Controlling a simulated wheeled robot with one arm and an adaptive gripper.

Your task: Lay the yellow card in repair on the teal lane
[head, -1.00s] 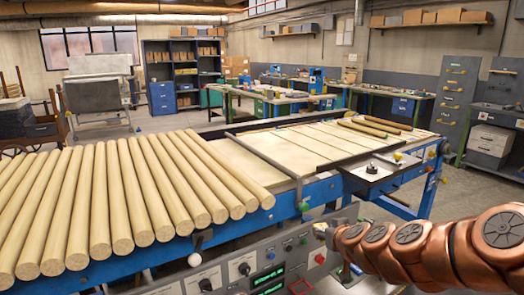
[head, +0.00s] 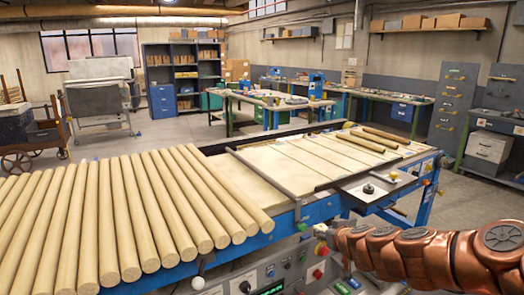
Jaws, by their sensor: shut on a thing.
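My copper arm reaches in from the right edge of the head view. My gripper (head: 325,235) is at its far left end, small and seen end-on beside the near edge of the blue conveyor frame. It is shut on a small pale yellowish thing (head: 320,228). It is too small to tell whether this is the yellow card. I cannot make out a teal lane; the arm hides part of the console and floor there.
Round wooden rods (head: 130,215) lie side by side on the left of the blue-framed conveyor (head: 245,238). Pale boards and a few darker rods (head: 360,143) lie farther right. A control console (head: 275,275) stands in front. Benches and open floor (head: 170,145) lie behind.

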